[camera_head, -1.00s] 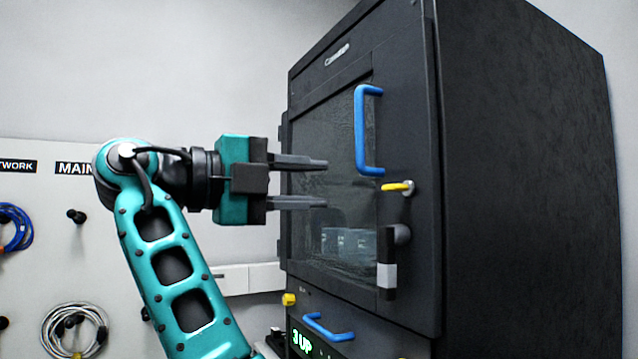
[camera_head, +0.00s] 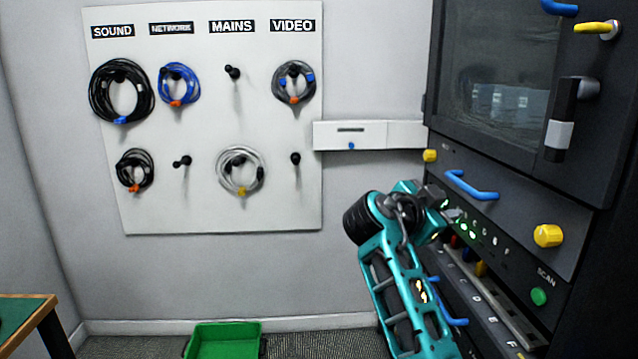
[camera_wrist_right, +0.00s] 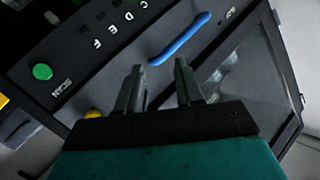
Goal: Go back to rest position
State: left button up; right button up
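My right arm rises from the bottom right of the head view, in front of the black cabinet (camera_head: 500,125). Its right gripper (camera_head: 440,208) is small and partly hidden by the wrist there, near the cabinet's panel below the window. In the right wrist view my right gripper (camera_wrist_right: 158,66) has its two dark fingers apart with nothing between them. Beyond them are a blue handle (camera_wrist_right: 180,40) and the cabinet panel. I cannot tell the distance to the panel. My left gripper is in neither view.
A white pegboard (camera_head: 210,215) holds several coiled cables on the back wall; some pegs are bare. A green bin (camera_head: 225,335) stands on the floor. A green table (camera_head: 22,312) is at the lower left. Yellow knobs (camera_head: 548,236) and blue handles (camera_head: 470,186) stick out from the cabinet.

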jog(key=s+f+n+y, duration=0.2)
jog(key=f+n+y, duration=0.15)
jog(key=f, duration=0.45)
jog(key=s+a+f+n+t+y+p, duration=0.1)
jog(key=s+f+n+y, duration=0.2)
jog(key=f, duration=0.6)
jog(key=s+f+n+y, duration=0.1)
jog(key=s+f+n, duration=0.1)
jog(key=f+n, duration=0.45)
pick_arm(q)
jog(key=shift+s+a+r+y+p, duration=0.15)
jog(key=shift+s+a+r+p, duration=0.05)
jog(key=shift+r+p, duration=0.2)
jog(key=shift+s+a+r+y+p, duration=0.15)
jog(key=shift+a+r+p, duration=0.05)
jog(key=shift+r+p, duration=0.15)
pick_arm(e)
jog(key=s+a+f+n+y, duration=0.1)
jog(key=s+f+n+y, duration=0.2)
jog(key=s, duration=0.9)
jog(key=s+a+f+n+y, duration=0.2)
jog(key=s+f+y, duration=0.1)
jog(key=s+f, duration=0.6)
jog(key=s, duration=0.3)
jog(key=shift+n+y, duration=0.35)
jog(key=shift+n, duration=0.05)
jog(key=shift+o, duration=0.2)
